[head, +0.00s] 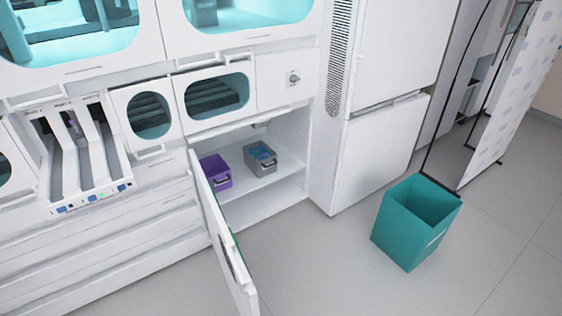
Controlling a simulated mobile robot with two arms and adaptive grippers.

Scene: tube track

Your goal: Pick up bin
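A purple bin (215,172) sits on the shelf inside an open lower cabinet, at the left. A grey bin (261,158) with a handle stands to its right on the same shelf and holds blue items. A larger teal bin (412,222) stands upright and open on the floor at the right; its inside looks empty. The picture does not show which of these the task means. Neither of my grippers is in view.
The open cabinet door (222,235) swings out to the front and partly hides the cabinet's left side. A tall white cabinet (376,150) stands between the shelf and the teal bin. Grey floor (320,270) is clear between door and teal bin. A slotted rack (85,155) is at left.

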